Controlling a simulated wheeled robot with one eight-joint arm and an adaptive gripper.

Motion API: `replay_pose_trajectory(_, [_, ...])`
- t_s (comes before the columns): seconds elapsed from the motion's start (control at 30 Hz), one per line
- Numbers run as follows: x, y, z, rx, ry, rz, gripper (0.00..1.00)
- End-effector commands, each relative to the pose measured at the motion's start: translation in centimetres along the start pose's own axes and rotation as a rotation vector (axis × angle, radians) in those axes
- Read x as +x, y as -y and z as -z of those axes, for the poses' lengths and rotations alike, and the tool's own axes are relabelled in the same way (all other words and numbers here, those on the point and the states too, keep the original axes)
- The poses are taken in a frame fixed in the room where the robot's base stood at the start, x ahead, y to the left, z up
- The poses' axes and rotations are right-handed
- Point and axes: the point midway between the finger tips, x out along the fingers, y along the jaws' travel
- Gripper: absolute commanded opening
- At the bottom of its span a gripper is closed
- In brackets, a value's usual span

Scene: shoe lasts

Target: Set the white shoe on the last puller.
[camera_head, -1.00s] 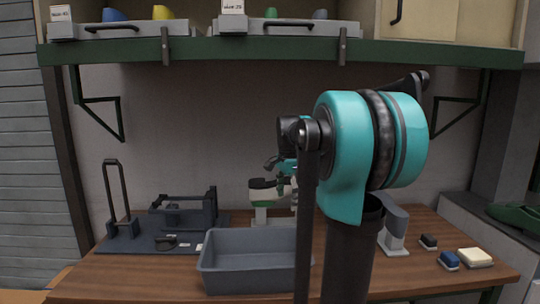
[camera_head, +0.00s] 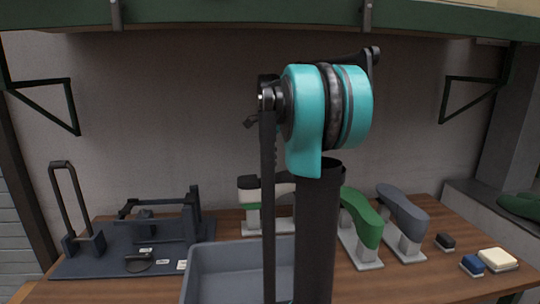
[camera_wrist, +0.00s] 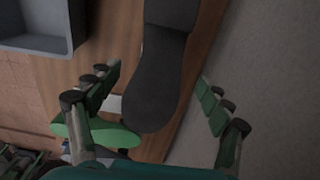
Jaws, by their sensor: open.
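The white shoe (camera_head: 250,196) stands sole-up on a pale stand at the back of the bench in the head view. Its sole is dark, and my arm hides its right part. In the wrist view a long dark sole (camera_wrist: 158,65), apparently the same shoe's, lies between the fingers of my gripper (camera_wrist: 160,95). The gripper is open, with one finger on each side of the sole and visible gaps. My arm hides the gripper in the head view. A dark board (camera_head: 85,265) at the left carries a tall loop handle and a low frame, apparently the last puller.
A grey bin (camera_head: 215,268) stands in front of the white shoe. A green shoe (camera_head: 362,220) and a grey shoe (camera_head: 403,210) stand to the right. Black, blue and cream blocks (camera_head: 497,259) lie at the right. A green shelf edge (camera_head: 200,17) runs overhead.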

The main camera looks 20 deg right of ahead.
Motion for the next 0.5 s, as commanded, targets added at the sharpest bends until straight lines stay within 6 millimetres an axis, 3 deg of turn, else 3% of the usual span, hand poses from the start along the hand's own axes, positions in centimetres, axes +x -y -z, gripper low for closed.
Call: replay_pose_trajectory(0.5, [5.7,0.0,0.0,-0.001,0.000,0.000,0.79])
